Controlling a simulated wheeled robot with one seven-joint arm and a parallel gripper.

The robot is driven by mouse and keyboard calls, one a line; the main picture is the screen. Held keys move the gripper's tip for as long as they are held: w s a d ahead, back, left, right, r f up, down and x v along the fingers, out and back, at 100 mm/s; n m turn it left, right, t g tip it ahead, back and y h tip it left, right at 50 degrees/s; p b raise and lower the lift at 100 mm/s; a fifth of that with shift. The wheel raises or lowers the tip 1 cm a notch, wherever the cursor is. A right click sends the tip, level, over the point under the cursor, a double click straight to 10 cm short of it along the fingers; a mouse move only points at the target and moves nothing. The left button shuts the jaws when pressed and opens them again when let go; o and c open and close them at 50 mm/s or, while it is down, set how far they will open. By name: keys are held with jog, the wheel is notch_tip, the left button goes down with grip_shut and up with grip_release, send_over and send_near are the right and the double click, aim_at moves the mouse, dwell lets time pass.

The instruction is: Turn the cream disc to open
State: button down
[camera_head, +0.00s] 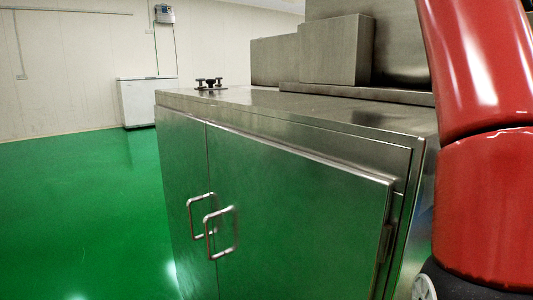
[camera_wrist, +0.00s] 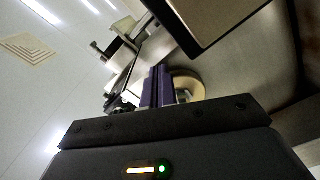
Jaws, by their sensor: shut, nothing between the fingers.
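The cream disc (camera_wrist: 191,79) shows in the wrist view, just right of my purple fingers. A greyish part sits at its middle, and the fingers hide its left side. My gripper (camera_wrist: 159,70) is shut and empty, with its fingertips beside the disc. I cannot tell whether they touch it. I cannot make out the disc in the head view, where my red arm covers the right side.
A steel cabinet (camera_head: 290,165) fills the middle of the head view, with steel housings (camera_head: 335,50) and dark knobs (camera_head: 209,83) on top. Its right door stands slightly proud. A white chest (camera_head: 140,100) stands by the far wall. The green floor (camera_head: 85,220) is clear at left.

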jog(key=b+v, duration=0.1)
jog(key=v, duration=0.5)
jog(key=shift+s+d+b, duration=0.2)
jog(key=shift+s+b, duration=0.1)
dwell(0.3)
